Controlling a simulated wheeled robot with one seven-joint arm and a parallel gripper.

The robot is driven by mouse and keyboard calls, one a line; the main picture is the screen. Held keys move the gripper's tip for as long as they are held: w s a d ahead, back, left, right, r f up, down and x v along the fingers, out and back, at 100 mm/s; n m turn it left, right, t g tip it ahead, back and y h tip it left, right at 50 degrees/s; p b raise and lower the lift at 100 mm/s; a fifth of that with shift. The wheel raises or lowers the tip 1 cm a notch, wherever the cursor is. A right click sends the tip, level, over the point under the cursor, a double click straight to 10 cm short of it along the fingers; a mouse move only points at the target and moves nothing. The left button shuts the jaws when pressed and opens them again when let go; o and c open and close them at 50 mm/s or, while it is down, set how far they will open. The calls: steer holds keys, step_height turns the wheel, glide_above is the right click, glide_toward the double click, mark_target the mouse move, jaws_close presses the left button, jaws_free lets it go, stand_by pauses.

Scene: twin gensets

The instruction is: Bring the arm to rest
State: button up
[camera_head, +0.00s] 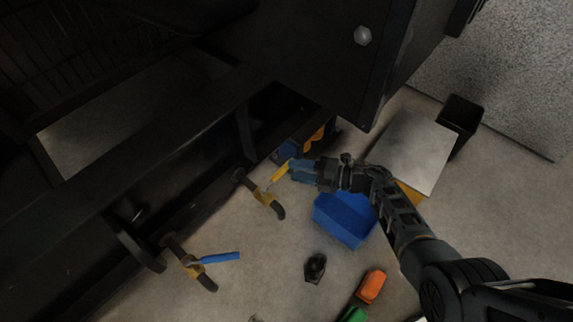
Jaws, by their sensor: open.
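My arm reaches in from the lower right corner toward the middle of the camera_head view. My gripper (294,170), with blue fingers, is at its end and points left toward the dark machine frame (150,150). The jaws are open, though the gap between the fingers is hard to make out from here. A yellow lever (280,172) on a pipe valve (264,196) is just left of the fingertips. I cannot tell whether they touch.
A second valve with a blue lever (221,257) is lower left. A blue bin (345,222) stands below my wrist. A grey-topped stand (415,145) and a black bin (460,118) are to the right. Orange (372,286), green (354,314) and black (315,267) items lie on the floor.

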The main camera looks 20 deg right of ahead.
steer(key=shift+s+d+r, duration=0.1)
steer(key=shift+s+d, duration=0.35)
steer(key=shift+d, duration=0.05)
